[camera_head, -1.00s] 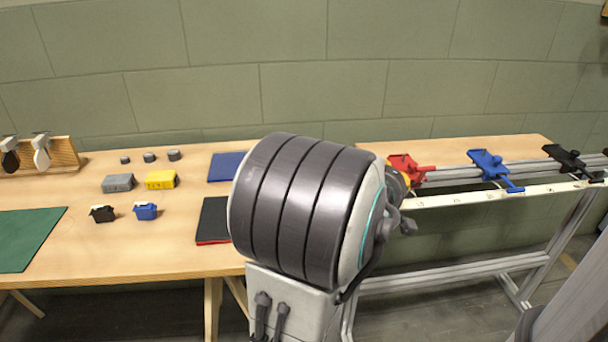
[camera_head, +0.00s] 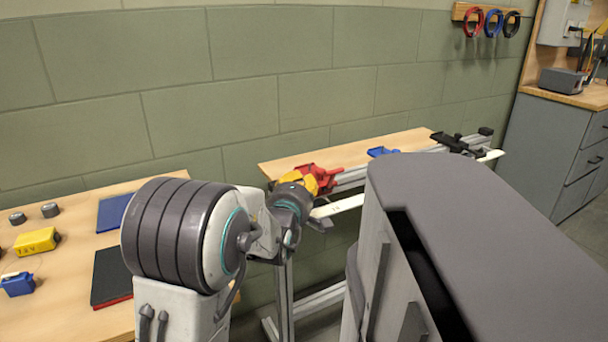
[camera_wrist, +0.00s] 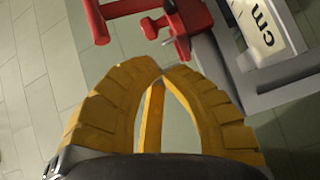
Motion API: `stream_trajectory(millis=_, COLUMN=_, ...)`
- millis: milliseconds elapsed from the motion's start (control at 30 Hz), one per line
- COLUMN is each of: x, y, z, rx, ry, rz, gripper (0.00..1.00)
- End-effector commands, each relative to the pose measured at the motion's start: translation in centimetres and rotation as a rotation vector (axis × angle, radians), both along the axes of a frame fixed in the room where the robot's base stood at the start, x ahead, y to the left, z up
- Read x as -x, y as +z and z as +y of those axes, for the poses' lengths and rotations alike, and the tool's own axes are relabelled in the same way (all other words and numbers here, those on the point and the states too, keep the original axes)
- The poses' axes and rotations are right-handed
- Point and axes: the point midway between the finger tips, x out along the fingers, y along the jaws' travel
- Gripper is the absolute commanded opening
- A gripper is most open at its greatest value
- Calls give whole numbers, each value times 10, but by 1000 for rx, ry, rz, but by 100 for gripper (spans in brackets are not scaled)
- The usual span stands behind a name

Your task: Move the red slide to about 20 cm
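The red slide (camera_head: 318,176) sits on the metal rail (camera_head: 350,176) at its near left end in the head view. In the wrist view the red slide (camera_wrist: 182,22) is at the top, with a red handle reaching left. A white scale strip marked "cm" (camera_wrist: 262,38) lies right of it. My gripper (camera_head: 300,182) has yellow fingers and is beside the slide, partly overlapping it in the head view. In the wrist view my gripper's fingertips (camera_wrist: 162,72) meet or nearly meet just below the slide, with nothing between them. A small gap shows between fingers and slide.
A large grey shape hides part of the rail. A wooden table at left holds a yellow block (camera_head: 37,241), a blue block (camera_head: 18,284) and dark mats.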

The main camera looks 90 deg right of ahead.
Motion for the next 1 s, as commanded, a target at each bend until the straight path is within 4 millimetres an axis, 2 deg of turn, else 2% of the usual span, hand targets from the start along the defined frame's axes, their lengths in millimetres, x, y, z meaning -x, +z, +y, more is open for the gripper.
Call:
stream_trajectory(millis=200, x=6, y=-2, z=-24, rx=0, ry=1, rz=-1, gripper=0)
stream_trajectory(millis=400, x=9, y=-2, z=-37, rx=-1, ry=1, rz=-1, gripper=0)
stream_trajectory(millis=1000, x=11, y=-3, z=-41, rx=0, ry=0, rz=-1, gripper=0)
